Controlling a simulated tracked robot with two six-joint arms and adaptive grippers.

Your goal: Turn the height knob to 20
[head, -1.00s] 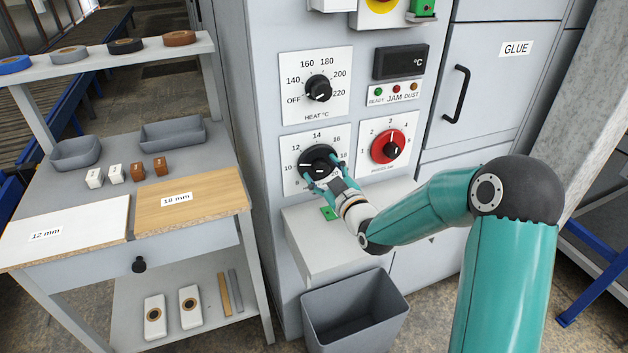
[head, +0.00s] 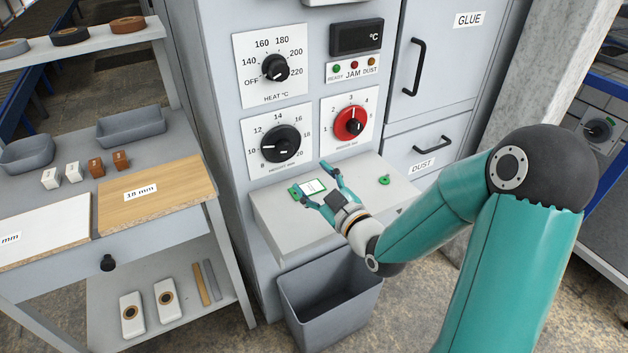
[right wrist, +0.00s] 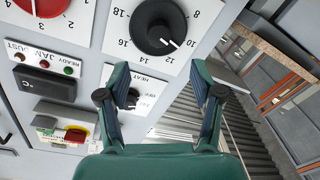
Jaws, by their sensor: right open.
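The height knob (head: 281,144) is a large black knob on a white dial plate marked 8 to 20. Its white mark points left, near the 10. The small print under it is too blurred to read. My left gripper is out of view.
The black heat knob (head: 275,68) is above and the red knob (head: 350,122) to the right. A grey bin (head: 328,315) stands below.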

